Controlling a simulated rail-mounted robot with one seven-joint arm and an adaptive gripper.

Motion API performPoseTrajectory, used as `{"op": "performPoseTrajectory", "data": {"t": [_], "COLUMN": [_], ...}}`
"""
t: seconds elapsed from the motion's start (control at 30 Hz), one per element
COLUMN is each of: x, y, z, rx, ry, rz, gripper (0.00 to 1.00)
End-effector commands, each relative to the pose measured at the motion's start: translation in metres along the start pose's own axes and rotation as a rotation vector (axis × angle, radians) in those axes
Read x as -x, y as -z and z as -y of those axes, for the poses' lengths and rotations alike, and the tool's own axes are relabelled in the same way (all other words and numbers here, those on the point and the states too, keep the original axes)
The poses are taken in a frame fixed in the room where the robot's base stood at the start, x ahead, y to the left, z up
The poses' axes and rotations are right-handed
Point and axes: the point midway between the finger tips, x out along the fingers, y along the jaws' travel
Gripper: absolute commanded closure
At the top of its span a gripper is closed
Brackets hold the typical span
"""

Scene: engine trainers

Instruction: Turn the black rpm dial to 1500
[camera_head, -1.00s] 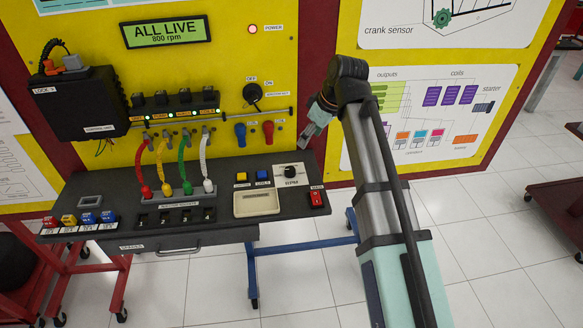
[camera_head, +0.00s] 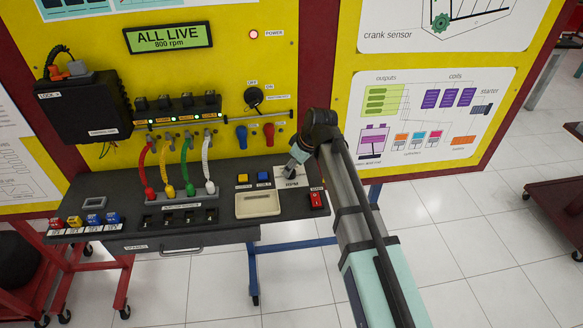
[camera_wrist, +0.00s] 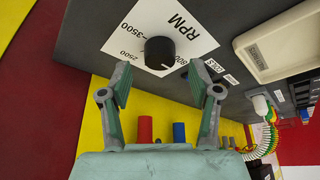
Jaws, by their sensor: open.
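The black rpm dial (camera_wrist: 160,53) sits on a white plate (camera_wrist: 125,30) printed RPM, with 800, 2500 and 3500 readable in the wrist view. Its pale mark seems to point towards the 800 side. In the head view my gripper hides the dial, and part of the plate (camera_head: 292,183) shows at the bench's right end. My gripper (camera_wrist: 161,72) is open and empty, its fingertips either side of the dial's line and apart from it. It also shows in the head view (camera_head: 292,168). The display (camera_head: 168,37) reads ALL LIVE, 800 rpm.
A red switch (camera_head: 317,199) stands right of the plate. Blue and red handles (camera_head: 268,134) hang behind. Coloured cables (camera_head: 188,165) rise further left.

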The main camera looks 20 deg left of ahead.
Motion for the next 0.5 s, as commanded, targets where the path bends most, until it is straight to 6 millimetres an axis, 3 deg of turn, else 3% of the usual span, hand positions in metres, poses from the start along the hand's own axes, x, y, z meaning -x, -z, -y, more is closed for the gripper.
{"op": "performPoseTrajectory", "data": {"t": [0.2,0.5], "x": [-0.021,-0.027], "y": [0.0,0.0], "z": [0.0,0.0], "rx": [0.0,0.0], "ry": [0.001,0.0], "rz": [0.001,0.0], "gripper": [0.37,0.37]}}
